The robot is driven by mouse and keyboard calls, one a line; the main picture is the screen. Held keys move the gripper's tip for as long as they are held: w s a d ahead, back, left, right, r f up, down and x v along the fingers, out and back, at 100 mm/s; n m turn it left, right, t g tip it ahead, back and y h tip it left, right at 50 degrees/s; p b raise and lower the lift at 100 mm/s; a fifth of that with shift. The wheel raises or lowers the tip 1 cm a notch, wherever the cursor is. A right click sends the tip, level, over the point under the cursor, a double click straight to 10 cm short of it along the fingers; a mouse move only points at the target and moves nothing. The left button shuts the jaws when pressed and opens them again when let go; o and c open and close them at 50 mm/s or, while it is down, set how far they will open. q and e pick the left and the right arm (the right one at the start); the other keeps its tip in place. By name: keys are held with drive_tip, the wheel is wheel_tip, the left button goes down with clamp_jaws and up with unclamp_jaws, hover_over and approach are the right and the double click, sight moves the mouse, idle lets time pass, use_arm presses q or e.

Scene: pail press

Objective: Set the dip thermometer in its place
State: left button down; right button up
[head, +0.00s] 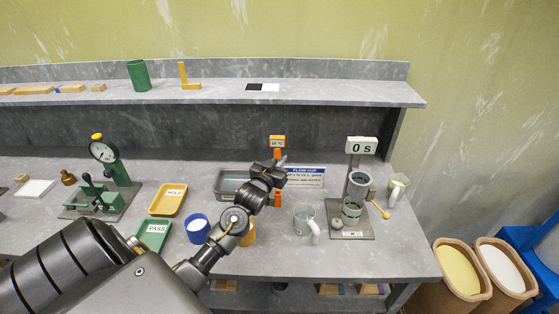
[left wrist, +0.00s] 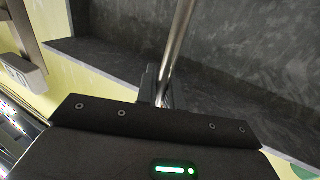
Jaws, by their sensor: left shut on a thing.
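The dip thermometer (head: 277,142) has an orange head with a small readout and stands roughly upright above the back of the bench. My left gripper (head: 277,170) is shut on it below the head, in front of the blue-and-white flow cup sign. In the left wrist view a thin metal rod (left wrist: 178,45), seemingly its stem, runs up from the jaws. A small orange piece (head: 277,198) shows below the gripper; I cannot tell whether it belongs to the thermometer. The gripper hides much of the middle. My right gripper is not in view.
A grey metal basin (head: 229,196) lies left of the gripper. A mug (head: 305,220) and the flow cup stand (head: 352,225) with a "0 s" display stand to the right. Yellow HOLD (head: 170,201) and green PASS (head: 153,233) trays and a blue cup (head: 197,232) are left.

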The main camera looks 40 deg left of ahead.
use_arm(q)
drive_tip(key=shift+r, duration=0.1)
drive_tip(key=shift+f+b, duration=1.2)
drive_tip(key=shift+f, duration=1.15)
drive_tip(key=shift+r+p, duration=0.1)
drive_tip(key=shift+p, duration=0.2)
drive_tip(key=shift+f, duration=0.35)
